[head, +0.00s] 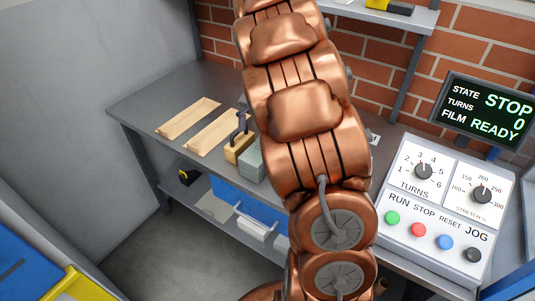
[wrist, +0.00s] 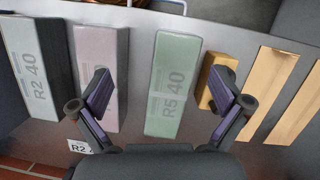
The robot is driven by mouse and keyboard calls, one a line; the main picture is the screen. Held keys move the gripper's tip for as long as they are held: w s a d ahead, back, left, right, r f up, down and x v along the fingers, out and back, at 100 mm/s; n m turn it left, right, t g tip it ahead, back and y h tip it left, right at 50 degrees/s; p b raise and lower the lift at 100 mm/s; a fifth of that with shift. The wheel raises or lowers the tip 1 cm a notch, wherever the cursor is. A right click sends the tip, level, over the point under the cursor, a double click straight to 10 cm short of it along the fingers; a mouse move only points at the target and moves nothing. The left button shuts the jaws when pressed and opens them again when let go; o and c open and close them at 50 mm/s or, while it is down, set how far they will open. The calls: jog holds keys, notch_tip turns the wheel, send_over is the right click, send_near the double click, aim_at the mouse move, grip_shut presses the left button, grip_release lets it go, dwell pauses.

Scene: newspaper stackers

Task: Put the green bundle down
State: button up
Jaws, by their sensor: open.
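The green bundle (wrist: 172,90), marked R5 40, lies flat on the grey bench in the wrist view. A grey-green end of it (head: 249,164) shows beside my arm in the head view; my arm hides the rest. My gripper (wrist: 161,75) is open and empty, with one finger on each side of the green bundle and a visible gap to both. The left finger overlaps the pink bundle (wrist: 94,50) in the picture. The right finger overlaps the wooden block with a dark handle (wrist: 207,78).
A pale bundle marked R2 40 (wrist: 38,70) lies at the far left of the wrist view. Two wooden slats (head: 188,118) lie left of the handled block (head: 238,147) in the head view. A control panel (head: 440,210) stands at right; the display (head: 487,114) reads STOP.

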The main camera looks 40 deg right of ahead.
jog(key=w+d+f, duration=0.1)
jog(key=d+f, duration=0.1)
jog(key=w+d+f+m+y+b, duration=0.1)
jog(key=w+d+f, duration=0.1)
jog(key=d, duration=0.1)
jog(key=w+d+f+m, duration=0.1)
jog(key=d+f, duration=0.1)
jog(key=shift+w+d+f+y+b, duration=0.3)
jog(key=shift+w+f, duration=0.1)
jog(key=shift+p+x, duration=0.75)
jog(key=shift+x, duration=3.15)
jog(key=shift+w, duration=0.15)
jog(key=c, duration=1.7)
jog(key=shift+r, duration=0.3)
jog(key=shift+c, duration=0.5)
notch_tip(320, 180, up, 10)
jog(key=shift+f+b, duration=0.15)
jog(key=shift+b, duration=0.5)
jog(key=shift+c, duration=0.5)
